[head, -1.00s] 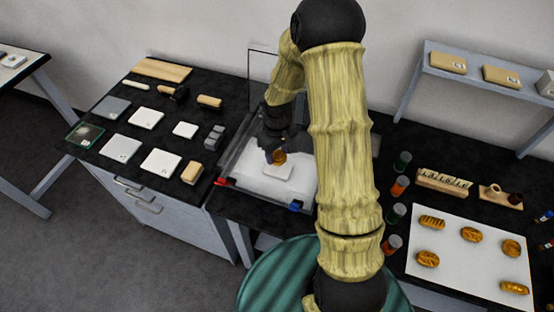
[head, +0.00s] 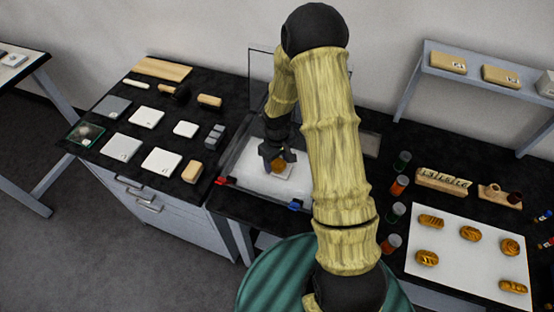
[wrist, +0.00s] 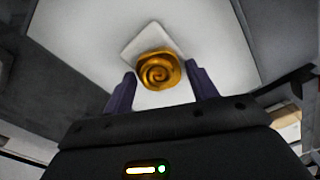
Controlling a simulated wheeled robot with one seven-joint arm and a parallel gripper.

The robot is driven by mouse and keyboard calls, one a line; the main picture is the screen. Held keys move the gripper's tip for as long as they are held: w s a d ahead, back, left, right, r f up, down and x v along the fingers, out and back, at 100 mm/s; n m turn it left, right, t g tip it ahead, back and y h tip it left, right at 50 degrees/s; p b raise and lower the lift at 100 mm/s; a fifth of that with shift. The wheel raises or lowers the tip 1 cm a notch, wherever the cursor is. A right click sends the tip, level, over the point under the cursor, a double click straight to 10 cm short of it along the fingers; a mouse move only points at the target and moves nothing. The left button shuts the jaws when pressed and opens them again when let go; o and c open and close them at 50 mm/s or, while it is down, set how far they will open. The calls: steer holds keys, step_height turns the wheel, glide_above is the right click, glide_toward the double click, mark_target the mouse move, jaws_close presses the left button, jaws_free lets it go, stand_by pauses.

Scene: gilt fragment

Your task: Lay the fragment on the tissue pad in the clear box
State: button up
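The golden fragment (head: 279,166), with a spiral on its face, lies on the small white tissue pad (head: 287,177) in the clear box (head: 237,150). In the wrist view the fragment (wrist: 158,70) overlaps the near part of the pad (wrist: 150,40). My gripper (head: 279,160) is inside the box over the pad. In the wrist view its two fingers (wrist: 161,72) are spread, one on each side of the fragment, with a gap at each. The fragment's underside is hidden.
The box has red (head: 222,181) and blue (head: 295,206) parts at its front corners, and a transparent panel (head: 262,75) stands behind it. White slabs and tools cover the left bench (head: 100,170). Vials (head: 398,186) and a white sheet (head: 455,265) of gilt pieces are at right.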

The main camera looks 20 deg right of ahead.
mark_target(277, 161)
steer(key=shift+o, duration=0.5)
steer(key=shift+r, duration=0.1)
steer(key=shift+r, duration=0.15)
step_height(277, 161, up, 12)
steer(key=b, duration=0.1)
steer(key=shift+b, duration=0.4)
steer(key=shift+s, duration=0.1)
steer(key=s+r+m+t, duration=0.1)
steer(key=s+r+m, duration=0.1)
steer(key=s, duration=0.5)
steer(key=s+r+m+t, duration=0.1)
steer(key=s+r+m, duration=0.2)
steer(key=s, duration=0.4)
steer(key=shift+s+d+r+t, duration=0.15)
steer(key=shift+s+r+t, duration=0.15)
steer(key=shift+r, duration=0.1)
